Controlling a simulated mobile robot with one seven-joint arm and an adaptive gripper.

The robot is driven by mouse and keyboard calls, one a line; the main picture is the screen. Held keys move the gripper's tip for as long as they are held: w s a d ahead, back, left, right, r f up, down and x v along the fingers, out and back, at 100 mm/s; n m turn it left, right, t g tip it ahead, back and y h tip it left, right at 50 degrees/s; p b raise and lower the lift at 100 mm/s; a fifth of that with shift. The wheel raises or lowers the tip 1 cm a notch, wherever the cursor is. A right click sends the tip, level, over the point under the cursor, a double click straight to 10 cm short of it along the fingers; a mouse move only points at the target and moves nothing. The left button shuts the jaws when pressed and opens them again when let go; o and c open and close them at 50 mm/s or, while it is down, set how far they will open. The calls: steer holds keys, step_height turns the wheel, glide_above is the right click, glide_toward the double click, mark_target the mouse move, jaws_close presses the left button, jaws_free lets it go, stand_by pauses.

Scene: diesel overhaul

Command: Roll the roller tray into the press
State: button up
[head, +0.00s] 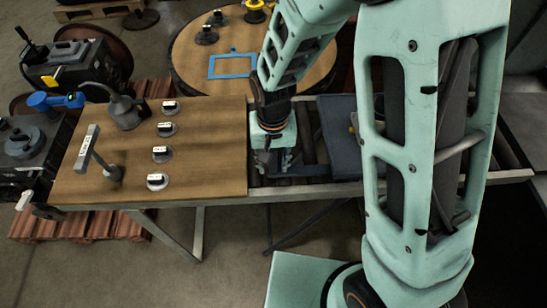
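A flat dark blue-grey tray (341,115) lies on a roller track (310,148) right of the wooden bench top. My arm covers its right side. My gripper (264,163) points down over the left end of the track, left of the tray and beside the bench top's right edge. Its fingers are small and dark against the rollers, so I cannot tell whether they are open or touching anything. I cannot make out the press; my arm hides much of the right side.
The wooden bench top (215,170) holds several round pieces with white labels, an oil can (126,110) and a T-shaped tool (90,150). A round wooden table (200,70) with a blue frame (233,66) stands behind. Dark machinery (65,65) stands at left.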

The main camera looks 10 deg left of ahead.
steer(key=shift+f, duration=0.1)
steer(key=shift+c, duration=0.5)
jaws_close()
